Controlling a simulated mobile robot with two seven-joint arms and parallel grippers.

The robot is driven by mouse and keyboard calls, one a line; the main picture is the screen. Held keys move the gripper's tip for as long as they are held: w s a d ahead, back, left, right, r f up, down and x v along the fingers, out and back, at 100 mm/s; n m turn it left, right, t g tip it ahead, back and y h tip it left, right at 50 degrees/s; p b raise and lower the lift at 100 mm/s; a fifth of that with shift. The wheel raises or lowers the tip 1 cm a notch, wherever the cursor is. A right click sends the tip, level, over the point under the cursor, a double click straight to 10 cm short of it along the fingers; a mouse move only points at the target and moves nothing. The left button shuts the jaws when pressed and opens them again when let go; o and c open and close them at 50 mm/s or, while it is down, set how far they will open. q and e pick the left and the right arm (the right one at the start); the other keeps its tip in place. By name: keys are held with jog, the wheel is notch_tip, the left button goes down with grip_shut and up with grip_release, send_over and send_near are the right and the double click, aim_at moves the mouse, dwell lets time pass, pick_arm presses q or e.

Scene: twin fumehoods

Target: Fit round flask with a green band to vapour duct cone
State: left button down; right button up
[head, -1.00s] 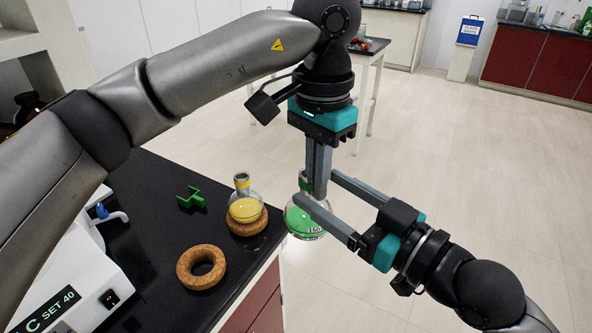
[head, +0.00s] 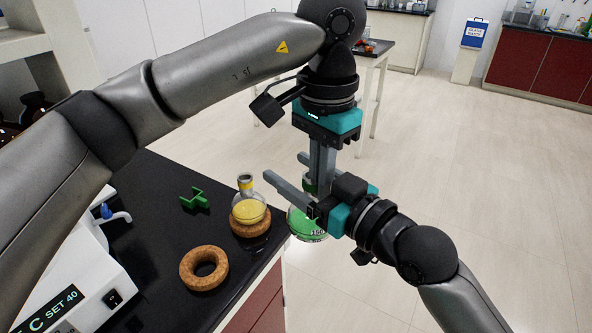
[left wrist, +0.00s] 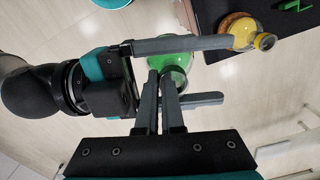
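The round flask with green liquid (head: 303,226) and a green band hangs in the air just off the bench edge. My left gripper (head: 320,183) points down and is shut on its neck. In the left wrist view the flask (left wrist: 178,66) shows beyond the nearly closed left fingers (left wrist: 161,95). My right gripper (head: 284,166) reaches in from the right, open, its fingers apart on either side of the flask's upper part and my left fingers. It shows open in the left wrist view (left wrist: 225,70) too. The vapour duct cone is not in view.
On the black bench (head: 155,225) a flask of yellow liquid (head: 249,212) sits on a cork ring. An empty cork ring (head: 192,279), a green clip (head: 195,200) and a white device (head: 85,275) are nearby. The floor to the right is clear.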

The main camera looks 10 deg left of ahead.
jog(key=c, duration=0.6)
pick_arm(q)
jog(key=shift+w, duration=0.1)
pick_arm(e)
jog(key=shift+s+a, duration=0.1)
jog(key=shift+s, duration=0.05)
grip_shut()
pick_arm(q)
jog(key=c, duration=1)
grip_release()
pick_arm(e)
jog(key=shift+r, duration=0.1)
